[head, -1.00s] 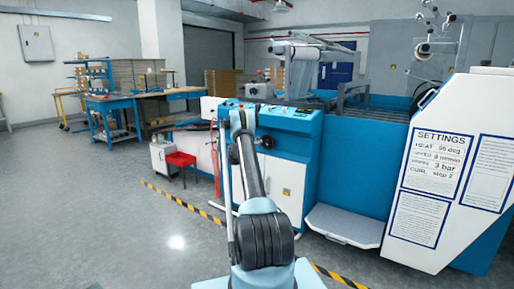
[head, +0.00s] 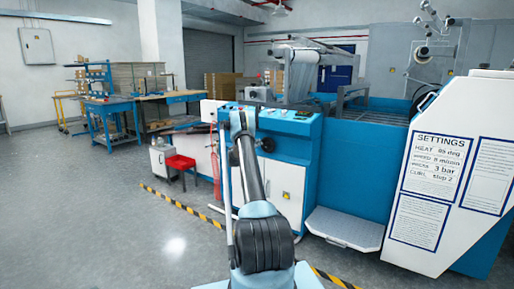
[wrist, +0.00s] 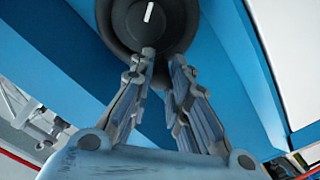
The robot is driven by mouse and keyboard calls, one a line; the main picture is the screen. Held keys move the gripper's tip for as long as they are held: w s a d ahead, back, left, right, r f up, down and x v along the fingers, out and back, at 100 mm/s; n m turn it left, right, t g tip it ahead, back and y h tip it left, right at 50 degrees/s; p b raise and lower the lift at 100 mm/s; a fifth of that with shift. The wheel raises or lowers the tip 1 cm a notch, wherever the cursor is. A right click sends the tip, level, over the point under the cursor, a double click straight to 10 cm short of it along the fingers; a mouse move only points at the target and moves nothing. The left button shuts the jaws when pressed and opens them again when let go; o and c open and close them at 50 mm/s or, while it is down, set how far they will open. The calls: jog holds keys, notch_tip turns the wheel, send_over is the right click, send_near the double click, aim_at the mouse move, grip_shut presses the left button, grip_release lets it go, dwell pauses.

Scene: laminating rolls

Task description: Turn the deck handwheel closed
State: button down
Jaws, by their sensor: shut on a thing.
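In the wrist view, a dark round handwheel (wrist: 180,28) with a short white mark on its face sits against a blue panel, its top cut off by the frame edge. My gripper (wrist: 163,56) reaches up to the lower part of the wheel and is shut on it. The white mark lies above the left fingertip and leans slightly. In the head view, my arm stretches forward to the blue and white laminating machine (head: 345,150).
A grey step plate (head: 345,227) juts out at the machine's foot. A white settings panel (head: 437,190) stands at right. A red stool (head: 180,163) and a red extinguisher (head: 215,165) stand left of the machine.

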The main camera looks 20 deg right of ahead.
jog(key=c, duration=1.5)
grip_release()
jog(key=v, duration=1.2)
jog(key=shift+f, duration=0.1)
jog(key=shift+s, duration=0.1)
